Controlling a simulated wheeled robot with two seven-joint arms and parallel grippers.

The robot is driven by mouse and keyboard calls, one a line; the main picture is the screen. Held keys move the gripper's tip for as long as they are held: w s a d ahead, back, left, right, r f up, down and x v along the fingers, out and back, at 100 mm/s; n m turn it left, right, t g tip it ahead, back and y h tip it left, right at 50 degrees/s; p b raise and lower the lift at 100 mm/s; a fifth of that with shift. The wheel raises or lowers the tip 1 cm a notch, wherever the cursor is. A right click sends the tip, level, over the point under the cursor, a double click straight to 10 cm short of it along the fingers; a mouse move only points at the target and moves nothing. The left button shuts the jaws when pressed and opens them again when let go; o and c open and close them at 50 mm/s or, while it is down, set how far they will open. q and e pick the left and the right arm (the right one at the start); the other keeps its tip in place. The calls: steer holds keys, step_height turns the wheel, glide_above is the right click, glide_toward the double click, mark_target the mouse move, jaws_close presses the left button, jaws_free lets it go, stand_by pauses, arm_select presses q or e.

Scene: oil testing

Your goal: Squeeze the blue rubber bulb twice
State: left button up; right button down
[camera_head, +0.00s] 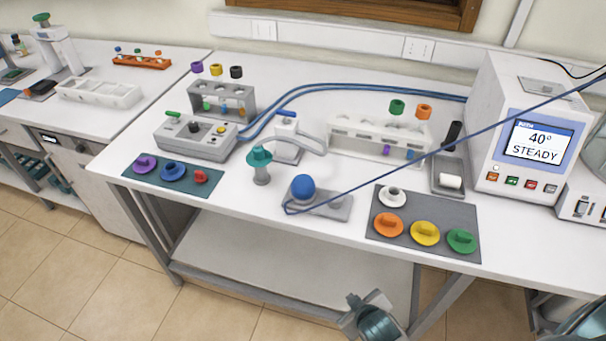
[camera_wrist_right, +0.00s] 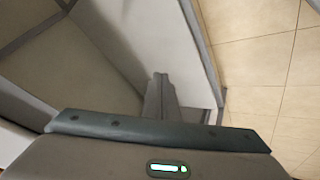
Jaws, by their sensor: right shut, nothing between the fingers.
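The blue rubber bulb (camera_head: 303,187) sits on a grey base plate (camera_head: 335,207) near the front edge of the white bench, in the head view. A thin dark blue line runs from beside it to the upper right. My right gripper (camera_head: 353,303) is low in front of the bench, below the tabletop and well apart from the bulb. In the right wrist view its fingers (camera_wrist_right: 160,92) are together and hold nothing. The bulb does not show in that view. My left gripper is in neither view.
Right of the bulb, a grey mat (camera_head: 407,249) holds several coloured caps. A teal-topped stand (camera_head: 261,170) is to its left. A white heater unit (camera_head: 520,128) reads "40° STEADY". The bench's front edge (camera_head: 285,242) lies between gripper and bulb.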

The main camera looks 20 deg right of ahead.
steer(key=w+r+n+t+p, duration=0.1)
steer(key=w+r+n+t, duration=0.35)
steer(key=r, duration=1.35)
steer(key=w+r+n+t+p, duration=0.1)
steer(key=w+r+t, duration=0.65)
steer(key=r, duration=1.05)
steer(key=w+a+r+n+t+y, duration=0.2)
steer(key=a+r+n+y, duration=0.1)
steer(key=r+n, duration=0.25)
steer(key=w+a+r+n+t+y, duration=0.1)
steer(key=w+a+r+n+y, duration=0.2)
steer(key=r, duration=0.4)
steer(key=s+a+r+n+g+y, duration=0.1)
steer(key=a+n+g+y, duration=0.6)
steer(key=n, duration=0.7)
steer(key=s+a+n+g+y, duration=0.2)
steer(key=a+n+g+y, duration=0.45)
steer(key=n, duration=0.65)
steer(key=w+d+f+n+g+h, duration=0.1)
steer(key=w+d+f+n+h, duration=0.6)
steer(key=w+d+f+h, duration=0.3)
steer(key=d+f+h, duration=0.1)
steer(key=d+h, duration=0.1)
steer(key=d, duration=0.2)
steer(key=shift+w, duration=0.3)
